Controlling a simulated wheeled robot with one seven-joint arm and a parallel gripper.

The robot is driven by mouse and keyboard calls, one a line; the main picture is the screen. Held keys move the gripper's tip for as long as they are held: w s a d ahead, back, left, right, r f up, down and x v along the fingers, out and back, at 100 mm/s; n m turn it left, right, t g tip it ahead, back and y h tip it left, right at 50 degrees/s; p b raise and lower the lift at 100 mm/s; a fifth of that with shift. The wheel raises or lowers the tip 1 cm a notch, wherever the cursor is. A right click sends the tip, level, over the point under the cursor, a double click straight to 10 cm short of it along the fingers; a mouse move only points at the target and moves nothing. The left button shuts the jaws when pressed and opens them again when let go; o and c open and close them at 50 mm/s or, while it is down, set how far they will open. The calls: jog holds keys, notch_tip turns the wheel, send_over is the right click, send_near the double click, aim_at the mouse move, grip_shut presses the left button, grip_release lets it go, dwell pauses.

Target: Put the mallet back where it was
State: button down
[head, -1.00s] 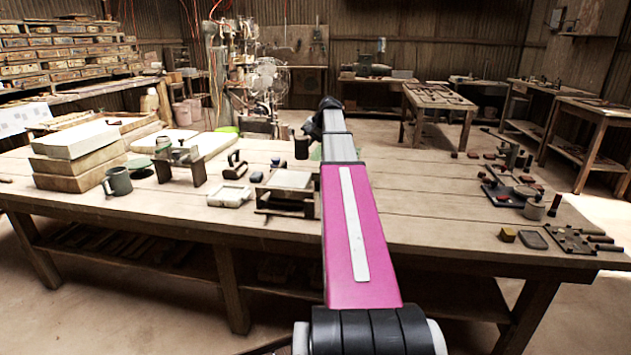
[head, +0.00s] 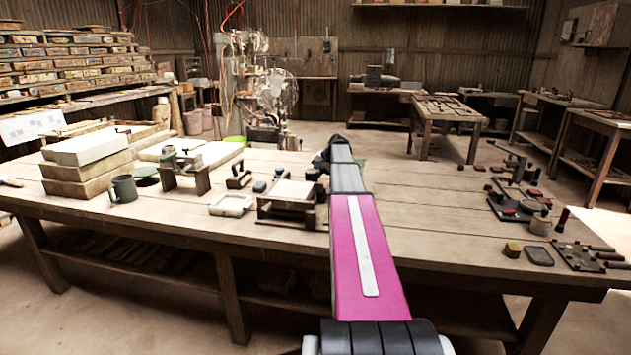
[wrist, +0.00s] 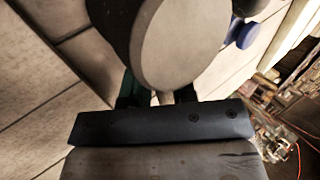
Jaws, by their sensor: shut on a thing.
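In the wrist view the mallet's large round pale face (wrist: 182,42) and dark head side fill the upper middle. Its short pale handle runs down between the dark green fingers of my gripper (wrist: 162,97), which is shut on it. In the head view my arm reaches over the workbench (head: 430,220), and its dark wrist hides most of the gripper. A small dark shape (head: 311,174) beside the arm looks like the mallet head. Whether the mallet touches the bench cannot be told.
Blue pieces (wrist: 243,32) lie near the mallet head in the wrist view.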

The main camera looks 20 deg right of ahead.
jog(key=shift+f, duration=1.25)
jog(key=c, duration=0.9)
grip_release()
jog(key=shift+f, duration=0.15)
jog(key=shift+c, duration=0.2)
jog(key=v, duration=1.2)
